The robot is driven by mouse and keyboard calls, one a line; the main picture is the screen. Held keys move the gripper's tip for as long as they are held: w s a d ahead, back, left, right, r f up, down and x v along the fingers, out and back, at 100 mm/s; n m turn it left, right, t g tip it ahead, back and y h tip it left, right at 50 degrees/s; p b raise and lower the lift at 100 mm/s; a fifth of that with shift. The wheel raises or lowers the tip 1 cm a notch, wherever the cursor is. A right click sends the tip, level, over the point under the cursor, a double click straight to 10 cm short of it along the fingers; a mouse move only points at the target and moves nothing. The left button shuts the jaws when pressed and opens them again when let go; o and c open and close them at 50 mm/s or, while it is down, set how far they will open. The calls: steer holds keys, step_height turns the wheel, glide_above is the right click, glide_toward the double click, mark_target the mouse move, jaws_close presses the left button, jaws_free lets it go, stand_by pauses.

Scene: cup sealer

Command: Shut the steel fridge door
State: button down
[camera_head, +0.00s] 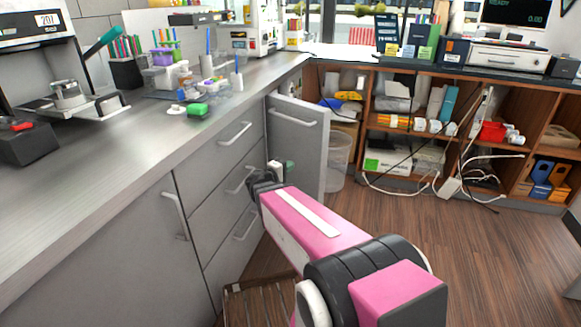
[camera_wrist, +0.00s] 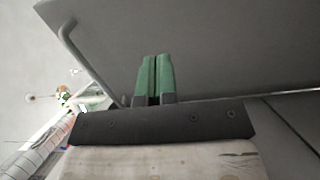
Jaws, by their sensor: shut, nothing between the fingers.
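The steel fridge door (camera_head: 300,148) stands open at the far end of the grey counter fronts, swung out into the room. Its bar handle (camera_head: 294,118) is near the top of the face toward me. My gripper (camera_head: 287,169) is in front of the lower part of that face. In the wrist view my gripper (camera_wrist: 156,78) has its green fingers together and empty, against the grey door panel (camera_wrist: 225,45). The door's handle (camera_wrist: 78,55) shows to the left of the fingers. I cannot tell whether the fingertips touch the door.
Grey drawers (camera_head: 222,178) with bar handles line the counter left of my arm. A clear bin (camera_head: 339,160) stands behind the door. Wooden shelves (camera_head: 368,112) with supplies and loose white cables are at the back. Wooden floor (camera_head: 440,235) is open to the right.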

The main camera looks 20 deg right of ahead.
mark_target(311, 153)
steer(key=x, duration=1.1)
steer(key=shift+w+d, duration=0.1)
steer(key=shift+d, duration=0.25)
